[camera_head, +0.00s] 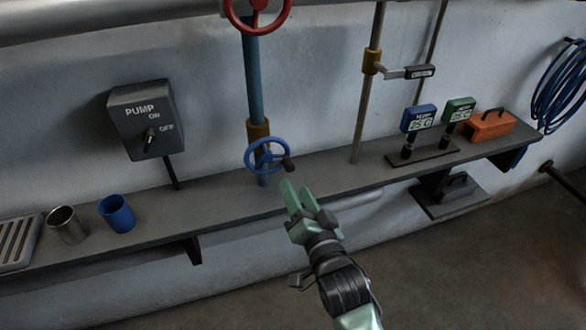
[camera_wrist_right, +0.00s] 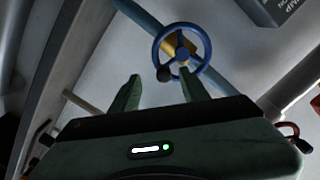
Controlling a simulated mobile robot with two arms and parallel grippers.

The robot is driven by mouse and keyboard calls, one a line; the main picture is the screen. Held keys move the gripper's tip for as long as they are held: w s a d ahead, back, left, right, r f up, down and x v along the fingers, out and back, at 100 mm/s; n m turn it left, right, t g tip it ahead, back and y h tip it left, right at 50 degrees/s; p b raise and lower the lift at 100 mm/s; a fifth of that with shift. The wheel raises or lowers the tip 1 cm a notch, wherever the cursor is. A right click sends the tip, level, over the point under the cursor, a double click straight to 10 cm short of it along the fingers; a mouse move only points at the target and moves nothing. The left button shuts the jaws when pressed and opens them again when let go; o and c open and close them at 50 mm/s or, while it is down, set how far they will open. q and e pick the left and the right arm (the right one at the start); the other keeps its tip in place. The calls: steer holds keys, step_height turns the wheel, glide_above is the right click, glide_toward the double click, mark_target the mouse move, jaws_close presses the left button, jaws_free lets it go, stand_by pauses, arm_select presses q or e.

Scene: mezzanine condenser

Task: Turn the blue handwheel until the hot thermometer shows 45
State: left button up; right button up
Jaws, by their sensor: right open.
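The blue handwheel (camera_head: 267,155) sits on a blue vertical pipe with a brass fitting, and has a dark knob on its rim. It also shows in the right wrist view (camera_wrist_right: 182,29), ahead of the fingers. My right gripper (camera_head: 288,188) is open and empty, just below and right of the wheel, apart from it as far as I can tell. Two digital thermometers stand on a dark base on the shelf: a blue one (camera_head: 419,118) and a green one (camera_head: 459,110). Their displays seem to read about 25 C; the labels are too small to read surely. My left gripper is not in view.
A red handwheel (camera_head: 258,12) is above on the same pipe. A PUMP switch box (camera_head: 143,118) hangs at left. The shelf (camera_head: 210,205) holds a metal cup (camera_head: 67,225), a blue cup (camera_head: 117,213) and an orange toolbox (camera_head: 490,125). A lever valve (camera_head: 405,73) is on another pipe.

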mark_target(291, 170)
steer(key=x, duration=0.4)
steer(key=r+p+x, duration=0.1)
steer(key=x, duration=0.1)
steer(key=shift+w+d+r, duration=0.15)
steer(key=shift+w+d, duration=0.1)
steer(key=shift+w, duration=0.05)
steer(key=shift+w+a, duration=0.25)
steer(key=shift+w, duration=0.4)
jaws_close()
